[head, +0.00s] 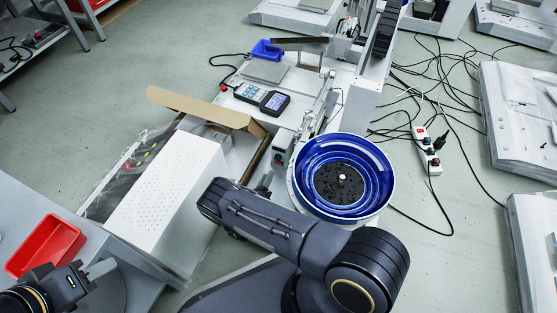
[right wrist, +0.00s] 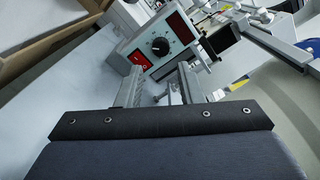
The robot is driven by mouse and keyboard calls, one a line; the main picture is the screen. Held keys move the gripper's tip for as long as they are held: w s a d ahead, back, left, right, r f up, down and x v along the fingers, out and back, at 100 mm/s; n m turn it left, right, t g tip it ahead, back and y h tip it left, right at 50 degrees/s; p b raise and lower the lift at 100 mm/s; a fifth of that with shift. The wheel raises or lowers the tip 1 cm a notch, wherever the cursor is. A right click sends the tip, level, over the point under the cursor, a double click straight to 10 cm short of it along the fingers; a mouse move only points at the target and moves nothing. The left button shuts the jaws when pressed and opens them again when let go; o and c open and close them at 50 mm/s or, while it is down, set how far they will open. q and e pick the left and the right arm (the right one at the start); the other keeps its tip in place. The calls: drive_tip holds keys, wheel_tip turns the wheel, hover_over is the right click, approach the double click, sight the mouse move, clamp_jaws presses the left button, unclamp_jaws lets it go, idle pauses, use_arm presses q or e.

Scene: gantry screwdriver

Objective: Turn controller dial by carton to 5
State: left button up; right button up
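The controller (right wrist: 142,58) is a light grey box with a black round dial (right wrist: 160,46), a red rocker switch (right wrist: 138,59) and a dark display (right wrist: 180,26) in the right wrist view. The dial's numbers are too small to read. My right gripper (right wrist: 160,88) is open, its two fingers apart and empty, just short of the controller face. In the head view the controller (head: 280,157) shows small beside the open carton (head: 246,158), and my right arm hides the right gripper. My left gripper (head: 98,269) is partly in view at lower left; its opening is unclear.
A blue bowl feeder (head: 345,177) stands right of the controller, close to my right arm. A white perforated box (head: 166,198) lies by the carton. A red bin (head: 46,247) is at lower left. A power strip (head: 427,150) and cables lie on the floor at right.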

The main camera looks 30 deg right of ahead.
sight(277, 160)
drive_tip(key=b+x, duration=0.1)
drive_tip(key=x, duration=0.6)
drive_tip(key=shift+w+d+b, duration=0.2)
drive_tip(key=shift+d+b, duration=0.1)
drive_tip(key=shift+b, duration=0.05)
drive_tip(key=shift+c, duration=0.4)
drive_tip(key=c, duration=0.6)
